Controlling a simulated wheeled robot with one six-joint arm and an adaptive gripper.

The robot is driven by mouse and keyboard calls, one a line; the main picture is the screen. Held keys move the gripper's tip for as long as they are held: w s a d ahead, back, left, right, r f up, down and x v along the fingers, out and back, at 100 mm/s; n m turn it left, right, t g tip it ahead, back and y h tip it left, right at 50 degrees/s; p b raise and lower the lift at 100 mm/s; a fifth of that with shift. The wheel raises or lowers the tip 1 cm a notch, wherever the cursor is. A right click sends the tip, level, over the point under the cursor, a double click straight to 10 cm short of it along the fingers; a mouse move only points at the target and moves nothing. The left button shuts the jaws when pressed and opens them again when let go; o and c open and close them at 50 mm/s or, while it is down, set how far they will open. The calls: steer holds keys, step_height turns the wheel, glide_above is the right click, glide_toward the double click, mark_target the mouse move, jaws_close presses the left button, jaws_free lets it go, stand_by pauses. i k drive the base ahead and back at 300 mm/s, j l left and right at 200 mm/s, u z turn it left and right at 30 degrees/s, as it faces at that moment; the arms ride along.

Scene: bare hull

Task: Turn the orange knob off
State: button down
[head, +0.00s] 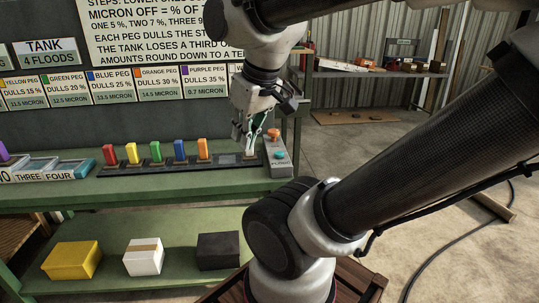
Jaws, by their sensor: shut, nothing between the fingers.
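The orange knob (273,133) sits on top of a small grey control box (279,160) at the right end of the green bench. My gripper (247,148) points down just left of the knob, apart from it in the picture, over the right end of the peg rack. Its fingers are shut and appear empty. A teal button or light (279,155) shows on the box below the knob. The knob's exact turn position is too small to tell.
A dark rack (130,168) holds several coloured pegs left of my gripper. Labelled trays (50,170) stand further left on the bench (180,187). Yellow (70,260), white (143,257) and black (218,251) boxes sit on the lower shelf. My arm crosses the right foreground.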

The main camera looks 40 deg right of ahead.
mark_target(273, 133)
steer(key=l, duration=0.75)
steer(key=i+l+z, duration=0.1)
steer(key=l, duration=0.7)
